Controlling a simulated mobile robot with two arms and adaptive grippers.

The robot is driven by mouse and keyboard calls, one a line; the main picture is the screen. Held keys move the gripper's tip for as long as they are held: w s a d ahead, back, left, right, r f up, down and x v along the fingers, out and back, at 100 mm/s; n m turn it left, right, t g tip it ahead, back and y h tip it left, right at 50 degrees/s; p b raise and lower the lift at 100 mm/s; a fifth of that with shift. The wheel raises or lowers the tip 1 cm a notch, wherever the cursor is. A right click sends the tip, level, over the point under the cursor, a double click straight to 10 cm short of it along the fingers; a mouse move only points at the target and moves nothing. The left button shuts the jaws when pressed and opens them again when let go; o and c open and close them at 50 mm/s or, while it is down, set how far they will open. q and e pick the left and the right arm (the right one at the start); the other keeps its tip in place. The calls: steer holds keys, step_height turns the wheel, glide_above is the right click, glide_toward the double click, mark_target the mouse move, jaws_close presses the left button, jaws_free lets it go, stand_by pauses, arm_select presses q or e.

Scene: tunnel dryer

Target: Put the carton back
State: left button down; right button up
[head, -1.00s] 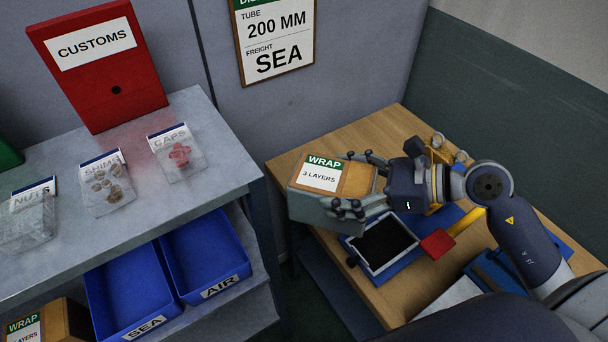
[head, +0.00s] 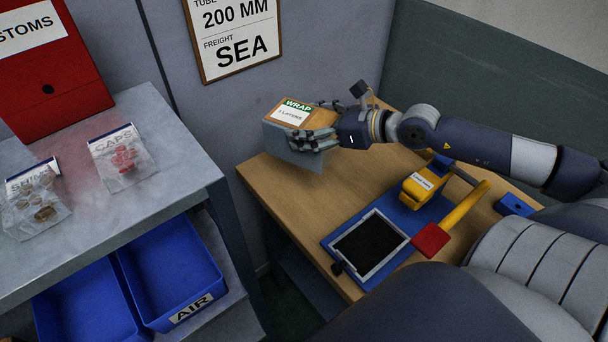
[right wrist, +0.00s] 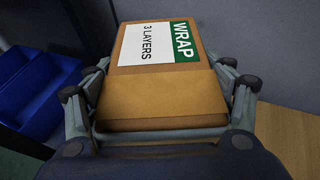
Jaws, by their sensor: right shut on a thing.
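The carton (head: 313,118) is a brown box with a white and green label reading "WRAP 3 LAYERS". My right gripper (head: 318,128) is shut on it, near the far left part of the wooden table (head: 275,192). In the right wrist view the carton (right wrist: 160,92) sits between the fingers of the right gripper (right wrist: 160,100), label side up. A grey surface shows below the carton in the head view; whether the carton touches the table I cannot tell. My left gripper is not in view.
A tool with a dark pad in a pale frame (head: 398,254), a red block (head: 431,240) and a yellow handle stands on the table. At left a grey shelf (head: 150,200) holds bags of small parts, a red customs box (head: 52,85) and blue bins (head: 172,272).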

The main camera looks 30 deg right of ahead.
step_height(320, 180, down, 5)
steer(key=shift+d+r+b, duration=0.15)
steer(key=shift+r+b, duration=0.05)
steer(key=shift+b, duration=0.3)
steer(key=shift+w+f+b, duration=0.1)
steer(key=shift+f+b, duration=0.25)
steer(key=shift+f, duration=0.5)
steer(key=shift+f+b, duration=0.7)
steer(key=shift+f, duration=0.85)
steer(key=shift+f, duration=0.1)
steer(key=o, duration=1.9)
steer(key=shift+f, duration=0.2)
steer(key=shift+o, duration=0.2)
steer(key=shift+r, duration=0.2)
